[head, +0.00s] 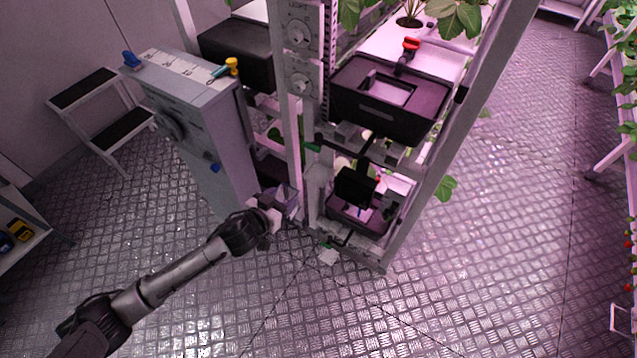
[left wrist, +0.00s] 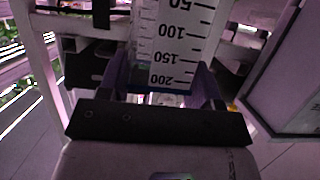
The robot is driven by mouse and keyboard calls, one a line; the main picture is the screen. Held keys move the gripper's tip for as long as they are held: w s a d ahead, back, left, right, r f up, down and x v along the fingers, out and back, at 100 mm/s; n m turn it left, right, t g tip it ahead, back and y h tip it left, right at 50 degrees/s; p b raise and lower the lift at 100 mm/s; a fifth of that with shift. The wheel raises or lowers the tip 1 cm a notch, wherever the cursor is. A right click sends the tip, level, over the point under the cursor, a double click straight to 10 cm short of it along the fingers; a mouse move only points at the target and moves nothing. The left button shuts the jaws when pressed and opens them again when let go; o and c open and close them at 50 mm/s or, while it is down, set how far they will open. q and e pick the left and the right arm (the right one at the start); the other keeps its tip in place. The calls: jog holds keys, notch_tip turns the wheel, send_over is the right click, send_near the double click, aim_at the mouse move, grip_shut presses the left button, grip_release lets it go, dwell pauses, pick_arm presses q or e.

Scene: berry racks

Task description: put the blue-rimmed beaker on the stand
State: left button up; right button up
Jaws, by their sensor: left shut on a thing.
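My left gripper (head: 283,208) is shut on the blue-rimmed beaker (head: 288,196), between the grey cabinet and the rack post. The beaker is small and partly hidden by the gripper in the head view. In the left wrist view the beaker (left wrist: 180,40) is pale, with black marks from 50 to 200 and a blue band at its near edge. The left gripper's fingers (left wrist: 165,92) stand on both sides of it. I cannot make out the stand for sure. My right gripper is not in view.
A grey cabinet (head: 190,120) with a dial stands left of the rack post (head: 300,75). The rack holds a black bin (head: 390,115) and a lower dark unit (head: 355,188). A step stool (head: 100,105) stands at the left. The metal floor (head: 490,250) at right is clear.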

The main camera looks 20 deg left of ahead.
pick_arm(q)
jog(key=shift+f, duration=0.6)
jog(key=shift+w+f+b, duration=0.15)
jog(key=shift+w+b, duration=0.2)
jog(key=w+d+b, duration=0.1)
jog(key=w, duration=0.4)
jog(key=w+d+b, duration=0.1)
jog(key=w+b, duration=0.1)
jog(key=w, duration=0.4)
jog(key=w+d+b, duration=0.1)
jog(key=w+b, duration=0.1)
jog(key=w, duration=0.3)
jog(key=shift+w+d, duration=0.3)
jog(key=shift+d, duration=0.05)
jog(key=shift+w+f+b, duration=0.25)
jog(key=shift+w+b, duration=0.05)
jog(key=shift+b, duration=0.15)
jog(key=shift+s, duration=0.25)
jog(key=shift+w+f, duration=0.1)
